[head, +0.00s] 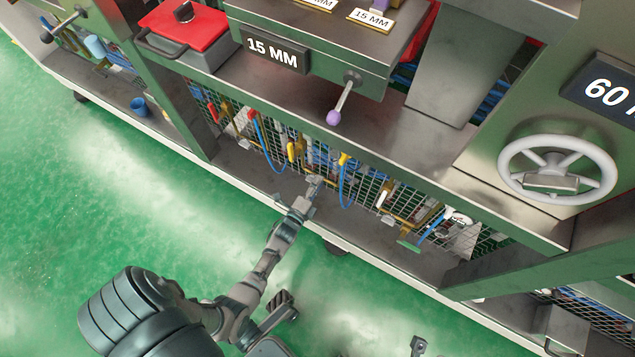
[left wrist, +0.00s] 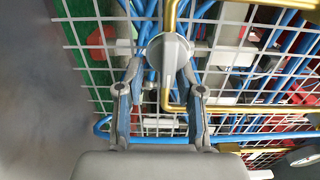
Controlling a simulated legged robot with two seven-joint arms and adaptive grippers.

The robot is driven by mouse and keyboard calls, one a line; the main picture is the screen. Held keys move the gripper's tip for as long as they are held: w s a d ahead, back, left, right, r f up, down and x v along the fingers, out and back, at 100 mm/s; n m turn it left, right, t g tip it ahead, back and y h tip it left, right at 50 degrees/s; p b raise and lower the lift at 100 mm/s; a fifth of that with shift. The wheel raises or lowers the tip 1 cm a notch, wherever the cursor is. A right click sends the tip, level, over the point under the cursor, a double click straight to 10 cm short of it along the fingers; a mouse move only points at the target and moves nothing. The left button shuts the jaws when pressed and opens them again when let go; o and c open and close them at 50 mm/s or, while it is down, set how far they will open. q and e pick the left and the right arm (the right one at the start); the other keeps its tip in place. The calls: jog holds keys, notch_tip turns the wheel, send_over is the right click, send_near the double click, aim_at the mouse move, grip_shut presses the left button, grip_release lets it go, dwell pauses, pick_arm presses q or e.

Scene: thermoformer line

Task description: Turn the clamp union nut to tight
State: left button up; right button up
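A grey round fitting with a raised bar across it, which looks like the clamp union nut (left wrist: 170,60), shows in the left wrist view beside brass-coloured piping. My left gripper (head: 315,181) reaches to the mesh panel under the machine's bench in the head view. In the left wrist view its two fingers (left wrist: 162,75) stand apart, with the fitting between or just beyond their tips. I cannot tell whether they touch it. The gripper hides the fitting in the head view. A small dark part at the bottom edge may be my right gripper (head: 418,346); its state is unclear.
The wire mesh (left wrist: 85,50) with blue hoses lies close behind the fingers. Yellow-handled valves (head: 291,152) and a blue hose (head: 345,187) flank the gripper. A lever with a purple knob (head: 334,117) and a handwheel (head: 557,168) are above. The green floor is open.

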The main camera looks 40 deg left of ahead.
pick_arm(q)
jog(key=shift+r, duration=0.15)
jog(key=shift+s, duration=0.1)
jog(key=v, duration=1.1)
jog(key=shift+s, duration=0.35)
jog(key=shift+d, duration=0.1)
